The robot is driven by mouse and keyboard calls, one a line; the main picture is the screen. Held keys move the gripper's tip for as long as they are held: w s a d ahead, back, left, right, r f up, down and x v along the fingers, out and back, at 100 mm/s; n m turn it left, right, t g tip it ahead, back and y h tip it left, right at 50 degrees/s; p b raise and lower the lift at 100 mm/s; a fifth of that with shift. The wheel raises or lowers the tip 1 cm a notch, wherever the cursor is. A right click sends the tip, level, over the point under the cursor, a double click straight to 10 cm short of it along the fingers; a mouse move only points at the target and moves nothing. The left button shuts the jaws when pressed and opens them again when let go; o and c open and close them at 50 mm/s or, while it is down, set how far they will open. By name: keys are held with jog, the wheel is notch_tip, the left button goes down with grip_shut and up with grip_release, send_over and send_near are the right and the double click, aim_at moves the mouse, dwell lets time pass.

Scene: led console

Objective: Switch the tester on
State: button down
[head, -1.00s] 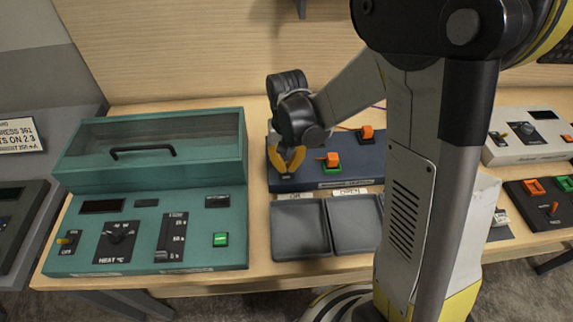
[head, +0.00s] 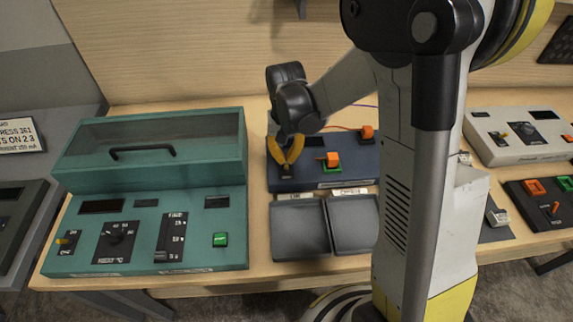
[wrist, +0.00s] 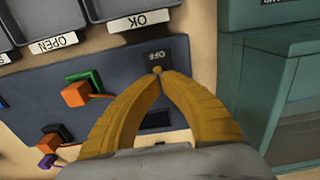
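The tester is most likely the dark blue box (head: 310,178) in the head view, with orange plugs on top. It also shows in the wrist view (wrist: 60,105). Near its corner is a small toggle switch (wrist: 157,69) with a brass knob on a black plate marked OFF (wrist: 158,56). My gripper (head: 287,171) points down at this switch. In the wrist view its yellow fingers (wrist: 159,76) meet at their tips right at the knob. I cannot tell whether they pinch the knob or only touch it. The fingers hide the plate's other end.
Two grey trays (head: 301,201), labelled OK and OPEN, lie in front of the blue box. A teal heater console (head: 190,205) with a clear-lidded box stands close on the left. Orange plugs (head: 333,159) stand right of my gripper. A light grey device (head: 490,150) is further right.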

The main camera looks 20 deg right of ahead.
jog(key=shift+w+d, duration=0.1)
jog(key=shift+w, duration=0.35)
jog(key=shift+r, duration=0.1)
dwell(0.4)
notch_tip(320, 180, up, 7)
jog(key=p, duration=0.4)
jog(key=shift+s+p, duration=0.3)
jog(key=shift+s, duration=0.1)
jog(key=s+r+n+t+b, duration=0.2)
jog(key=s+t+b, duration=0.5)
jog(key=s+b, duration=0.4)
jog(key=shift+s+a+r+n, duration=0.3)
jog(key=shift+s+n, duration=0.2)
jog(key=shift+s, duration=1.85)
